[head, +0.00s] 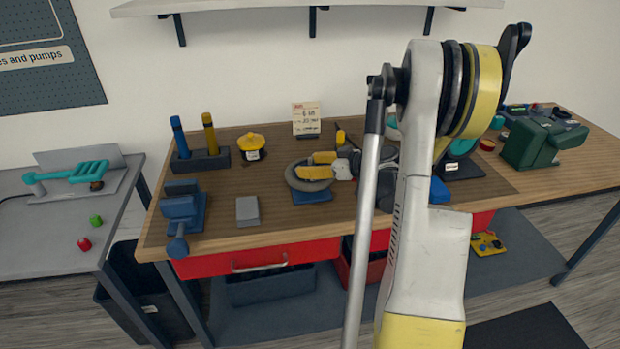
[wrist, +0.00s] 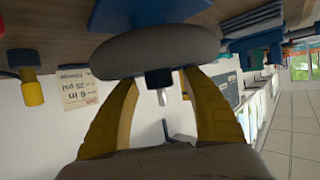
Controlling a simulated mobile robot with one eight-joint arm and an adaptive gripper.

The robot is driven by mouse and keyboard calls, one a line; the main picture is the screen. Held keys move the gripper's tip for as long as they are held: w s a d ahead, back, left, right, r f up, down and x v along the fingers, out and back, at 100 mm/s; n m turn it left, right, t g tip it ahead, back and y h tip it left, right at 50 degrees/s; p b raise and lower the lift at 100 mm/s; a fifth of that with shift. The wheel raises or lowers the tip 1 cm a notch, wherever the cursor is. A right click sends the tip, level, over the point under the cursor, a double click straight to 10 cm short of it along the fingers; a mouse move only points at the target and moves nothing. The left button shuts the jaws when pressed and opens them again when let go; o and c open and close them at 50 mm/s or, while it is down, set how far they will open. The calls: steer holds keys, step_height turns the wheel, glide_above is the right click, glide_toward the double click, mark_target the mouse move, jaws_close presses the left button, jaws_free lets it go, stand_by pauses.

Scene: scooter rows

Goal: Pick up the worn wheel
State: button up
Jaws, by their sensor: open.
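A grey wheel (head: 293,180), which I take to be the worn wheel, lies on a blue stand (head: 312,197) in the middle of the wooden bench. The wheel also shows in the wrist view (wrist: 155,52) as a grey ring with a dark hub part, the blue stand (wrist: 140,12) behind it. My gripper (head: 308,166) is at the wheel, its yellow fingers over its upper side. In the wrist view my gripper (wrist: 160,84) has its fingers apart, tips close to the wheel on either side of the hub part. I cannot tell whether they touch it.
A blue vise (head: 181,215) and a grey block (head: 247,211) stand left on the bench. A yellow round item (head: 251,146), a note card (head: 306,118) and tool holder (head: 200,160) are behind. A green machine (head: 532,142) stands right. My arm hides part of the bench.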

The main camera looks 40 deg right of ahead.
jaws_close()
stand_by(0.3)
